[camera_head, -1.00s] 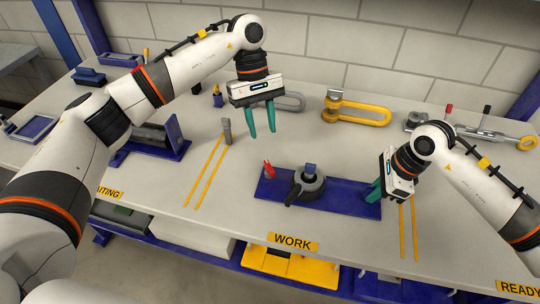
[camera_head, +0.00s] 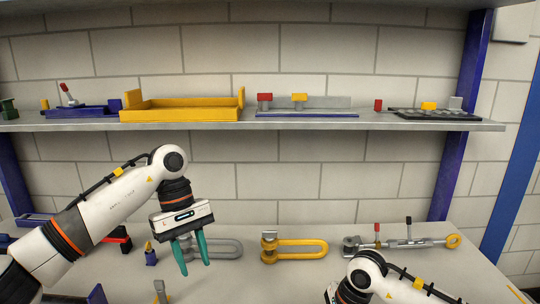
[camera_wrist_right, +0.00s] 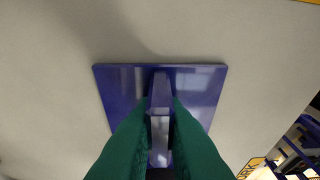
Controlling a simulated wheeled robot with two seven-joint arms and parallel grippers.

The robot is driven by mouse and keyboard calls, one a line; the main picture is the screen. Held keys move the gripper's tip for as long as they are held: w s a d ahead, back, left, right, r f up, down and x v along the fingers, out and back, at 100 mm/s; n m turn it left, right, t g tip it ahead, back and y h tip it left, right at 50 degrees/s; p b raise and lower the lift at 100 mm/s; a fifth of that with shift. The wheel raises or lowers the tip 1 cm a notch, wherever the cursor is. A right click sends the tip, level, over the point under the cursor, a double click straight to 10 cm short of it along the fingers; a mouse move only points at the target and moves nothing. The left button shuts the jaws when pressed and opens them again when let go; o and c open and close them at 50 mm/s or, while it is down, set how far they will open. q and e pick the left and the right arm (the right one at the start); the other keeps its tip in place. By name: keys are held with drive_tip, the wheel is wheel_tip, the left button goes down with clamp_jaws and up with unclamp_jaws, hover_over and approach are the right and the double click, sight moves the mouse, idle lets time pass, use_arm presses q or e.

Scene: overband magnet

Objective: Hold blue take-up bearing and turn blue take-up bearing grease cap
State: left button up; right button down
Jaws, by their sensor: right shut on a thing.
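The blue base of the take-up bearing (camera_wrist_right: 205,88) shows in the right wrist view as a flat plate on the pale bench. My right gripper (camera_wrist_right: 160,112) has its teal fingers on both sides of a narrow upright blue part (camera_wrist_right: 160,92) of it and is shut on that part. The bearing's grease cap is in neither view now. My left gripper (camera_head: 193,258) points down with its two teal fingers apart and nothing between them. It hangs above the bench, in front of a grey shackle-like part. My right gripper is below the edge of the head view.
A grey U-shaped part (camera_head: 228,249) and a yellow one (camera_head: 295,251) lie at the back of the bench. A turnbuckle-like rod (camera_head: 415,243) lies to their right. A shelf (camera_head: 300,126) above carries a yellow tray (camera_head: 180,114) and several fixtures.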

use_arm(q)
drive_tip(key=shift+r, duration=0.65)
use_arm(e)
drive_tip(key=c, duration=1.4)
unclamp_jaws()
